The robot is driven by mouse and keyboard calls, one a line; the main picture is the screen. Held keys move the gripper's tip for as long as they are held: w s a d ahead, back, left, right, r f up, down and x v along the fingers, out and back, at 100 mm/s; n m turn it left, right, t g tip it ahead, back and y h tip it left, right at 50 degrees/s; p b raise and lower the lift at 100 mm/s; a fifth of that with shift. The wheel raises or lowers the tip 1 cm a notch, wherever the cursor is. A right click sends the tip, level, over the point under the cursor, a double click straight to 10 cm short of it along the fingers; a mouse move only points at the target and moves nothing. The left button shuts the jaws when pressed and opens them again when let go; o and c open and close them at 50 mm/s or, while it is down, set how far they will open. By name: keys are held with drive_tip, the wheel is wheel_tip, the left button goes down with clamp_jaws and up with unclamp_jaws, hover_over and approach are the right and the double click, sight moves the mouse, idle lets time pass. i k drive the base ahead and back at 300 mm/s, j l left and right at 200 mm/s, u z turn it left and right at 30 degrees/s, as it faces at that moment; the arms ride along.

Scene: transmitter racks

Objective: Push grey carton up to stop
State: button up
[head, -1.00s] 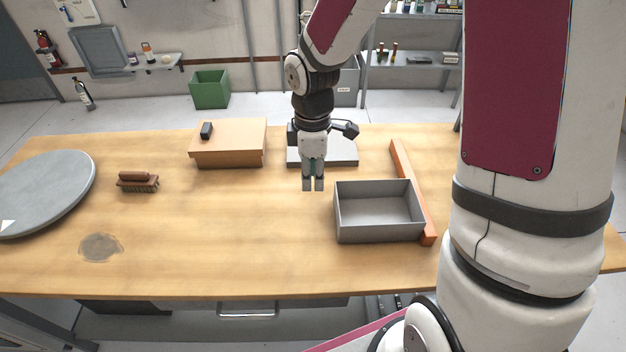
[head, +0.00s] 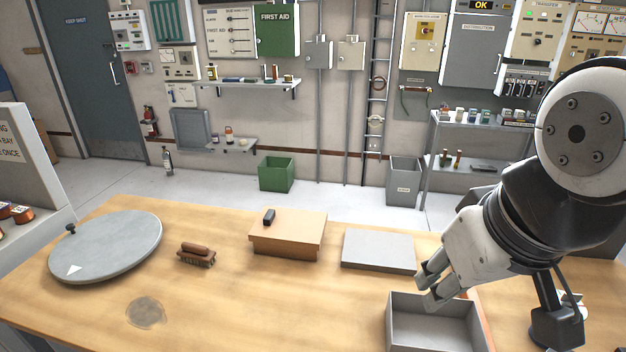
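The grey carton (head: 404,327) is an open-topped, empty-looking box at the bottom right of the head view, its front cut off by the frame. A flat, closed grey box (head: 378,250) lies behind it. The orange bar (head: 487,318), which looks like the stop, lies along the carton's right side. Only part of the bar shows, and I cannot tell whether the carton touches it. My gripper (head: 431,287) points down and left at the carton's back edge, its two fingers a little apart with nothing between them. Contact with the carton cannot be told.
A brown carton (head: 287,236) with a small black object (head: 269,216) on top stands left of the flat box. The front middle is clear.

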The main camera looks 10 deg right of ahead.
sight(433, 331)
drive_tip(key=z, duration=0.25)
drive_tip(key=k+j+z, duration=0.2)
drive_tip(key=j+z, duration=0.2)
drive_tip(key=k+j+z, duration=0.2)
drive_tip(key=j+z, duration=0.15)
drive_tip(key=k+j+z, duration=0.2)
drive_tip(key=k+j, duration=0.7)
drive_tip(key=k, duration=0.15)
